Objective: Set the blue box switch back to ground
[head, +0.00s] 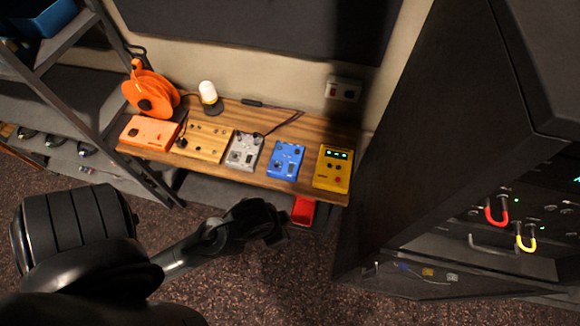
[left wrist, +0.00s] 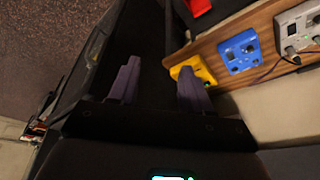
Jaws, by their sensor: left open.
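The blue box (head: 285,160) lies on the wooden desk (head: 222,176), between a grey box and a yellow box. It has small knobs or switches on top, but the switch position is too small to tell. It also shows in the left wrist view (left wrist: 240,51), to the right of my fingers. My left gripper (left wrist: 158,88) is open and empty, its two fingers apart. In the head view my left gripper (head: 279,226) is in front of the desk's front edge, apart from the blue box. My right gripper is not in view.
The yellow box (head: 333,168) and grey box (head: 244,151) flank the blue box. An orange box (head: 150,132), orange reel (head: 151,92) and lamp (head: 209,96) stand further left. A red object (head: 303,211) is below the desk front. A tall dark cabinet (head: 430,130) stands right.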

